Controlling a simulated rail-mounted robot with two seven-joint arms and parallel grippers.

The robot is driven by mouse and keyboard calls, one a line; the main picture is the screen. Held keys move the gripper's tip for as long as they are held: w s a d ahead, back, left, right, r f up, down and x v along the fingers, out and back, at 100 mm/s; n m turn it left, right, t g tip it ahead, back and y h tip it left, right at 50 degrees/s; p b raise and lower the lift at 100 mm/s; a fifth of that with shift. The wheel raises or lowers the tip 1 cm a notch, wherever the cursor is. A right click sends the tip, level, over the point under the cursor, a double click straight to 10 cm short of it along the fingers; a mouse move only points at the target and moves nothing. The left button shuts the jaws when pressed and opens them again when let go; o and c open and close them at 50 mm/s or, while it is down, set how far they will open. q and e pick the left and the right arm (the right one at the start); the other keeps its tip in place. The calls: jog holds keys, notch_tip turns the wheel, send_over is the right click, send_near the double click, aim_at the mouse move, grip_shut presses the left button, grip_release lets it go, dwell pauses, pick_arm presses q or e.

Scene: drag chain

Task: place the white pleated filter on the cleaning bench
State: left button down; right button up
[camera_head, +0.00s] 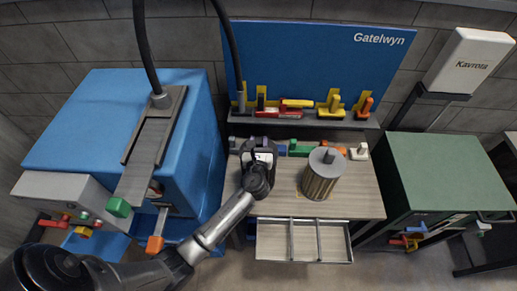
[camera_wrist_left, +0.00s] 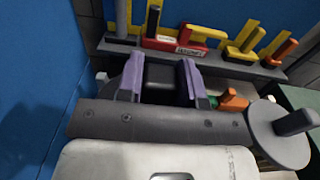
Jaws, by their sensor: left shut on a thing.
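My left gripper (camera_head: 262,150) is over the back left of the wooden bench top (camera_head: 350,203). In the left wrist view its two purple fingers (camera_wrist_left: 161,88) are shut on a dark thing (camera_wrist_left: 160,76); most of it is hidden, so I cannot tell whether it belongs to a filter. A beige pleated cylinder (camera_head: 320,186) with a grey lid and dark knob stands upright on the bench, right of the gripper and apart from it. The lid (camera_wrist_left: 281,135) also shows in the left wrist view. I see no clearly white pleated filter. My right gripper is out of view.
Behind the bench a blue board (camera_head: 320,60) rises above a rack of coloured tools (camera_head: 290,110). Small coloured pieces (camera_head: 300,148) line the bench's back edge. An open divided drawer (camera_head: 303,241) juts out in front. A blue machine (camera_head: 75,120) stands left, a green cabinet (camera_head: 440,165) right.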

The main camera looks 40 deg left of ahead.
pick_arm(q)
jog(key=shift+a+f+b, duration=0.1)
jog(key=shift+f+b, duration=0.2)
jog(key=shift+f, duration=1.75)
jog(key=shift+f, duration=0.15)
jog(key=c, duration=0.8)
grip_release()
